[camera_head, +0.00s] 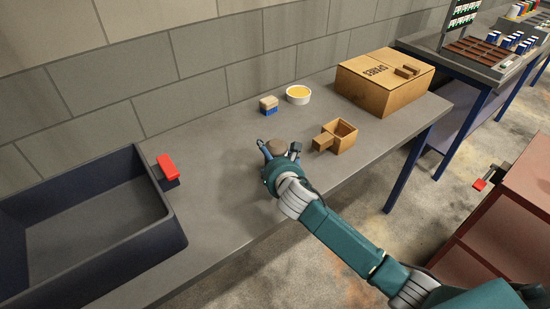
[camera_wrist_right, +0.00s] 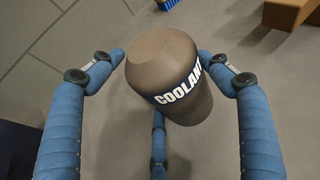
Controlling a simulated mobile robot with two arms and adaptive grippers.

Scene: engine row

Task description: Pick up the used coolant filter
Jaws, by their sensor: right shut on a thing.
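The used coolant filter (camera_wrist_right: 172,75) is a brown-grey canister with a dark band lettered "COOLANT", partly cut off. It sits between the blue fingers of my right gripper (camera_wrist_right: 168,85) in the right wrist view. In the head view my right gripper (camera_head: 279,149) is over the grey bench, and the brownish top of the filter (camera_head: 274,146) shows between its fingers. The gripper is shut on the filter. Whether the filter touches the bench is hard to tell. My left gripper is not in view.
A dark tray (camera_head: 95,268) with a red-handled item (camera_head: 167,166) at its edge is at left. A small wooden box (camera_head: 341,136), a yellow-filled bowl (camera_head: 298,94) and a blue-and-tan block (camera_head: 268,105) stand nearby.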

